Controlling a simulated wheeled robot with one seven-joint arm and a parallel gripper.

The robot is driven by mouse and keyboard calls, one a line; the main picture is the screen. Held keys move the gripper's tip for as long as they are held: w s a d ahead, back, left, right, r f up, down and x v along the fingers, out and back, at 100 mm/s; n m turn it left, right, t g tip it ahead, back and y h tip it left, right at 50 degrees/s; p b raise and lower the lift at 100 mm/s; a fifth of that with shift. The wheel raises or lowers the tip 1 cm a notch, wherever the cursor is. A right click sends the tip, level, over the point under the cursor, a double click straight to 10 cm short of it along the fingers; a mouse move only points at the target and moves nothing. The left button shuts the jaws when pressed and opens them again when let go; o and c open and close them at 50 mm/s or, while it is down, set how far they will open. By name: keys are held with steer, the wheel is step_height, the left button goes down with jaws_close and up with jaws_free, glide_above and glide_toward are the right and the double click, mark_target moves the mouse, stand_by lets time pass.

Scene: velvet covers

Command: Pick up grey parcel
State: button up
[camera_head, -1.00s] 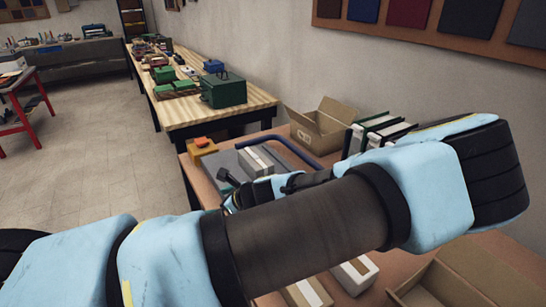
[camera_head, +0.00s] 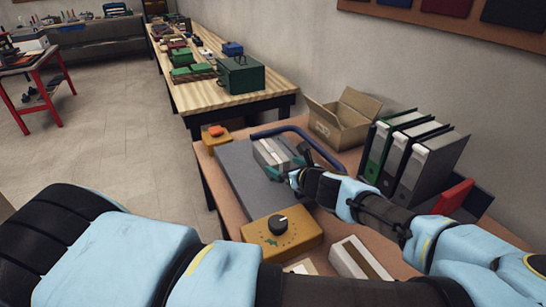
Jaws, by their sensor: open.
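The grey parcel (camera_head: 268,152), a small box with a pale band, lies on a flat dark grey plate (camera_head: 240,185) on the near table. My gripper (camera_head: 284,166) is at the parcel's near right side, with its teal fingertips beside the parcel. It is open. The wrist hides part of the parcel's right end, and I cannot tell whether the fingers touch it.
A blue bar (camera_head: 305,135) curves behind the parcel. A yellow box with a black dial (camera_head: 282,237) stands in front of the plate. An open carton (camera_head: 340,120) and upright binders (camera_head: 405,155) stand to the right. A white-banded box (camera_head: 358,260) lies nearer.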

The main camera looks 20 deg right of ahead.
mark_target(280, 165)
steer(key=shift+w+f+b, duration=0.5)
steer(key=shift+f+b, duration=0.15)
steer(key=shift+b, duration=0.55)
steer(key=shift+w+a+f+b, duration=0.15)
steer(key=shift+w+b, duration=0.4)
steer(key=shift+b, duration=0.55)
steer(key=shift+w, duration=0.3)
steer(key=shift+w+p, duration=0.35)
steer(key=shift+w, duration=0.35)
steer(key=p+x, duration=0.2)
steer(key=x, duration=0.3)
steer(key=shift+f+p, duration=0.1)
steer(key=shift+p, duration=0.25)
steer(key=shift+w+f, duration=0.3)
steer(key=shift+w, duration=0.2)
jaws_close()
